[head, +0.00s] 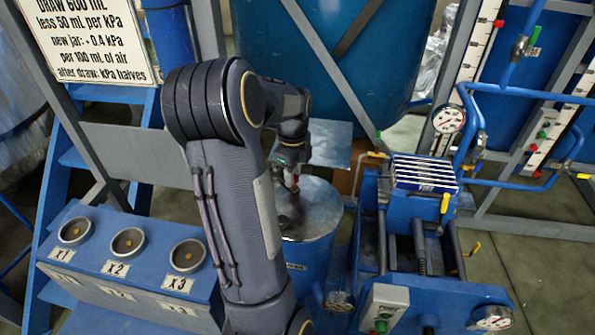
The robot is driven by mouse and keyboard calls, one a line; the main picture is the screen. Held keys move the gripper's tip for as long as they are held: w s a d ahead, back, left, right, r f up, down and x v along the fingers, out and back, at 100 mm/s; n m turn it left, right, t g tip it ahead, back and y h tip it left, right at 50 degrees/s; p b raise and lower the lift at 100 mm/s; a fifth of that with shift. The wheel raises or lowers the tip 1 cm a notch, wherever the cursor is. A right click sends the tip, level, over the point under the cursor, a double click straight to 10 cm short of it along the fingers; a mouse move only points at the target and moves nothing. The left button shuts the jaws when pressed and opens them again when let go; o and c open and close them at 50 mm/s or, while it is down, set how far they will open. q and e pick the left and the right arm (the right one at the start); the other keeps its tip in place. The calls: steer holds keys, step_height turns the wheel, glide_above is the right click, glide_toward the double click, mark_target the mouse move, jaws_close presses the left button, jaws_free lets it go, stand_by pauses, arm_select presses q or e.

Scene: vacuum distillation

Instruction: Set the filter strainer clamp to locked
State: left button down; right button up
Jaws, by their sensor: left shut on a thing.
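My left arm reaches down through the middle of the head view. Its gripper (291,183) points down over the grey metal top of a blue drum (311,258). The gripper is shut on a small part above the drum top, which seems to be the filter strainer clamp. The fingers and the arm hide most of that part, so I cannot tell its exact shape or whether it is locked. My right gripper is not in view.
A blue press-like machine (412,240) with yellow levers stands right of the drum. A round gauge (448,118) sits behind it among blue pipes. A blue box (125,255) with several round sockets is at the lower left. A sign (90,38) hangs at the upper left.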

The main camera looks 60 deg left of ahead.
arm_select(q)
steer(key=shift+s+m, duration=0.5)
steer(key=shift+m, duration=0.3)
steer(key=c, duration=1.1)
jaws_free()
steer(key=shift+s, duration=0.1)
steer(key=shift+c, duration=0.2)
step_height(320, 180, up, 8)
steer(key=shift+f+b, duration=0.1)
steer(key=shift+b, duration=0.2)
